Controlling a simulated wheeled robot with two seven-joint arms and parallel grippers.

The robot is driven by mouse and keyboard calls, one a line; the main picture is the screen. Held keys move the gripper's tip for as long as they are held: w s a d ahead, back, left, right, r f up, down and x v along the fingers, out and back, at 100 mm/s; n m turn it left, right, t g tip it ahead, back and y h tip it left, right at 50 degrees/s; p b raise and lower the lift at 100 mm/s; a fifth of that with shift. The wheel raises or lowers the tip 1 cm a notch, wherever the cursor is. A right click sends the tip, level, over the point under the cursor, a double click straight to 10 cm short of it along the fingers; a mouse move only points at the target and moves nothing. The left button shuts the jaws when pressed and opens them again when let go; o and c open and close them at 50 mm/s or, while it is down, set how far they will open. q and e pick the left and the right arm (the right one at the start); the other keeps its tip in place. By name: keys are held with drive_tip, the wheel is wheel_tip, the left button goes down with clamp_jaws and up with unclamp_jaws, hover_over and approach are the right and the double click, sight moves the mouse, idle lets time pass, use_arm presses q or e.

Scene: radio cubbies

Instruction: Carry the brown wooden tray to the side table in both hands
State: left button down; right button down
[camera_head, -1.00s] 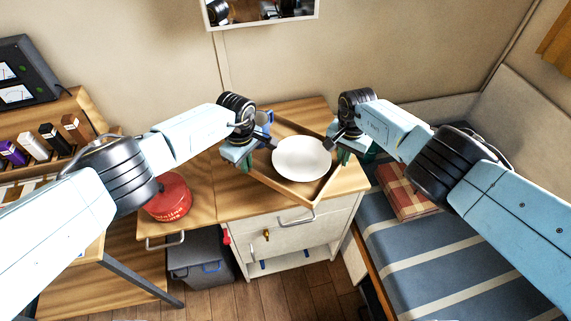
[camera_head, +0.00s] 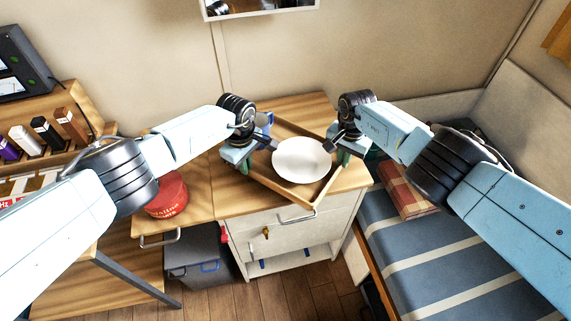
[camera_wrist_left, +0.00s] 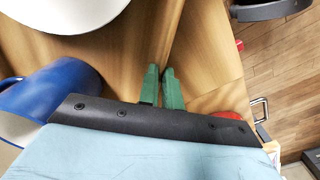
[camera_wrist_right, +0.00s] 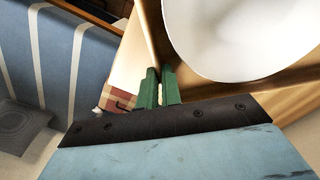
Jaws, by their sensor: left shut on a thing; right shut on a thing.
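The brown wooden tray (camera_head: 284,191) is set cornerwise in the head view, over a wood-topped cabinet. A gap between tray and top cannot be judged. A white round dish (camera_head: 301,159) sits in it, and a blue mug (camera_head: 265,119) is at its back left. My left gripper (camera_head: 246,165) is shut on the tray's left wall; its green fingers (camera_wrist_left: 160,77) pinch the wood beside the mug (camera_wrist_left: 48,92). My right gripper (camera_head: 343,158) is shut on the right wall, with its fingers (camera_wrist_right: 160,80) close to the dish (camera_wrist_right: 235,40).
The cabinet (camera_head: 290,234) has white drawers with handles. A red round tin (camera_head: 167,195) stands on the wooden surface to its left. A grey bin (camera_head: 197,257) is below. A striped blue bench (camera_head: 425,255) with a checked red item (camera_head: 402,190) lies right.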

use_arm(q)
drive_tip(key=shift+a+f+b, duration=0.15)
drive_tip(key=shift+f+b, duration=0.45)
drive_tip(key=shift+f, duration=0.1)
use_arm(e)
drive_tip(key=shift+d+f, duration=0.15)
drive_tip(key=shift+f, duration=0.55)
use_arm(q)
drive_tip(key=c, duration=2)
unclamp_jaws()
drive_tip(key=shift+f, duration=0.15)
use_arm(e)
drive_tip(key=c, duration=2)
unclamp_jaws()
drive_tip(key=shift+f, duration=0.1)
use_arm(q)
drive_tip(key=o, duration=0.4)
use_arm(e)
drive_tip(key=o, duration=0.4)
use_arm(q)
drive_tip(key=shift+r, duration=0.25)
use_arm(e)
drive_tip(key=shift+w+r, duration=0.1)
drive_tip(key=shift+r, duration=1.25)
use_arm(q)
wheel_tip(320, 180, up, 12)
drive_tip(key=shift+f, duration=0.1)
use_arm(e)
wheel_tip(320, 180, up, 10)
drive_tip(key=shift+f, duration=0.25)
